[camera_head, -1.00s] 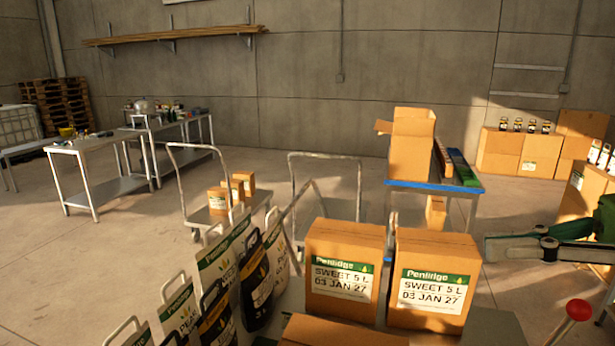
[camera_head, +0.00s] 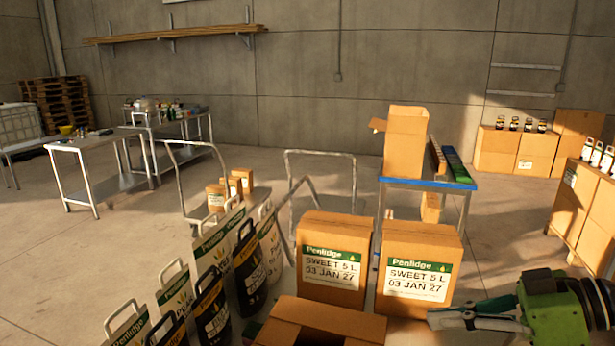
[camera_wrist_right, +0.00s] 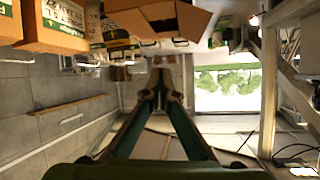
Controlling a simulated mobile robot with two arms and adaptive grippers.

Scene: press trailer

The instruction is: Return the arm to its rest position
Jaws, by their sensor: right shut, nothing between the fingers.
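My right gripper (camera_head: 434,317) enters the head view from the lower right, with a green body and dark fingers pointing left. It is shut and empty, just in front of the lower edge of the right Penlidge carton (camera_head: 418,268); I cannot tell whether they touch. In the right wrist view, its two long fingers (camera_wrist_right: 163,72) meet at their tips with nothing between them. A second Penlidge carton (camera_head: 333,258) stands beside the first. An open brown carton (camera_head: 325,318) is at the bottom centre. My left gripper is not in view.
Several black and white jugs (camera_head: 210,300) stand left of the cartons. The floor (camera_head: 60,270) at left is clear.

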